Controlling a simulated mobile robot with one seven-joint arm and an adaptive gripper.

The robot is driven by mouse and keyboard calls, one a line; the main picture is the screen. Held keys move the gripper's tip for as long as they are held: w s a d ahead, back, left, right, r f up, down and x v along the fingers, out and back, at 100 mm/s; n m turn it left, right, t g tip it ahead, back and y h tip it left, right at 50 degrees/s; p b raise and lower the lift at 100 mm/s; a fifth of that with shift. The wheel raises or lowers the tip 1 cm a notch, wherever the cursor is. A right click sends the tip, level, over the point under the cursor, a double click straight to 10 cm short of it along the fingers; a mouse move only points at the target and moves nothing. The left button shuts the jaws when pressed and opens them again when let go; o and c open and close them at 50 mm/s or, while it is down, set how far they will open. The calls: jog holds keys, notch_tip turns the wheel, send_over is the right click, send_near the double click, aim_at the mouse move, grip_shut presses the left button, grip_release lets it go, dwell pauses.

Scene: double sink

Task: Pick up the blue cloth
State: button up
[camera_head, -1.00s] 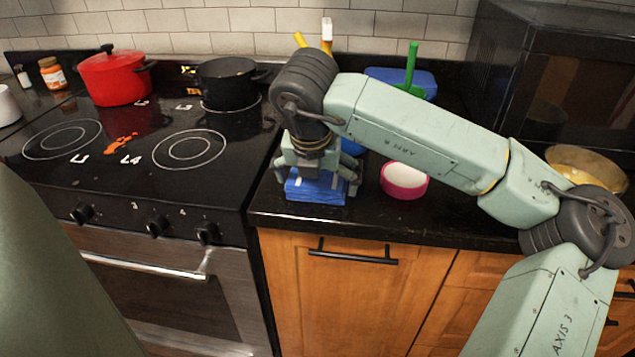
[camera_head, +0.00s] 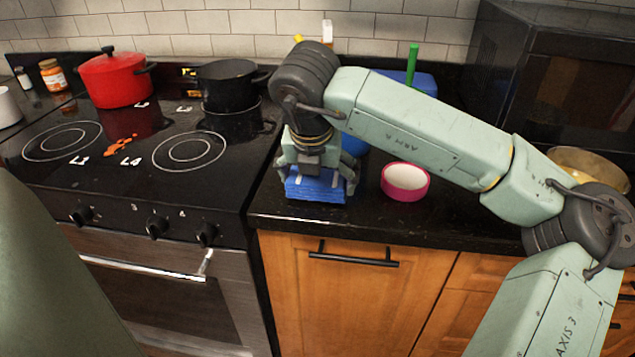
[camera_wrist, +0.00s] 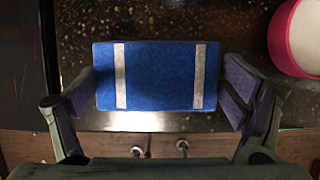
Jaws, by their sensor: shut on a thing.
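The blue cloth (camera_head: 316,188) is a folded block with two pale stripes, at the front left of the dark counter beside the stove. It also shows in the wrist view (camera_wrist: 158,76), lying lengthwise between the fingers. My gripper (camera_head: 318,182) points down over it, with one finger at each end of the cloth. In the wrist view my gripper (camera_wrist: 160,88) has its left pad against the cloth's left end, and the right pad is close to the right end. It is shut on the cloth. Whether the cloth touches the counter is hard to tell.
A pink-and-white bowl (camera_head: 405,181) stands just right of the gripper. A blue container (camera_head: 405,80) with a green handle is behind my arm. The stove with a red pot (camera_head: 116,79) and a black pot (camera_head: 228,86) is left. A gold bowl (camera_head: 588,160) stands right.

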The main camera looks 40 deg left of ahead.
jog(key=v, duration=0.1)
jog(key=b, duration=0.1)
jog(key=v, duration=0.1)
jog(key=shift+s+a+r+b, duration=0.25)
jog(key=shift+s+r+b, duration=0.05)
jog(key=s+r+b, duration=0.1)
jog(key=s+b, duration=0.3)
jog(key=s, duration=1.1)
jog(key=shift+r, duration=0.35)
